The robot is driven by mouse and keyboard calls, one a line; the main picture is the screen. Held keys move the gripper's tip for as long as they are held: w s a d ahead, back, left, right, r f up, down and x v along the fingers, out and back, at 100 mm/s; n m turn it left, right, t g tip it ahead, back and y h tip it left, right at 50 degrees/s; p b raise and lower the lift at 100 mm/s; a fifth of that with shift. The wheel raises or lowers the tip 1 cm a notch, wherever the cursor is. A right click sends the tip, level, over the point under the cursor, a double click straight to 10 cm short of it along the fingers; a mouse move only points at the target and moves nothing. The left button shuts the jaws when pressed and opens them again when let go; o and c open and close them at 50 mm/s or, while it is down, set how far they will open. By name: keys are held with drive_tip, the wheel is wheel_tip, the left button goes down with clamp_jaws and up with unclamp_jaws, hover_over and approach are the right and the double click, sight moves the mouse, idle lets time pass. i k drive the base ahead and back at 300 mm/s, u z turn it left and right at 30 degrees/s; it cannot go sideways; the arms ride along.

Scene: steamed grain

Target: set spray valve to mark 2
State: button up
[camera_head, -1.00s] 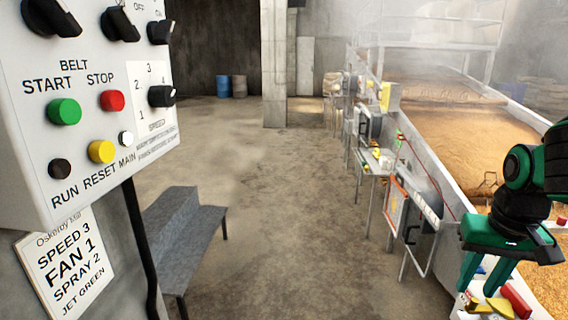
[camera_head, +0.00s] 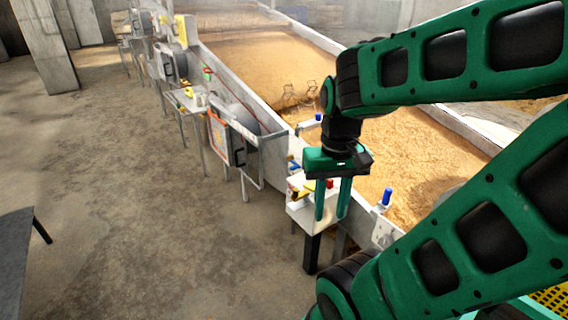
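My gripper (camera_head: 331,215) points down beside the near edge of the long grain bed (camera_head: 300,60). Its two green fingers are apart with nothing visible between them. It appears in front of a small white stand (camera_head: 296,208) carrying red, yellow and blue items; the gap in depth is hard to judge. I cannot identify the spray valve or its marks in this view. A blue-topped fitting (camera_head: 387,197) stands on the bed's edge to the right of the gripper, and another blue-topped fitting (camera_head: 319,117) shows behind it. Neither shows a readable scale.
A metal-framed panel (camera_head: 240,140) and several small tables line the bed's left side. The concrete floor (camera_head: 130,200) to the left is clear. A grey bench (camera_head: 12,255) is at the lower left and a pillar (camera_head: 45,45) at the upper left.

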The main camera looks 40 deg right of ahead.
sight(290, 158)
drive_tip(key=z, duration=0.05)
drive_tip(key=i, duration=1.15)
drive_tip(key=z, duration=0.25)
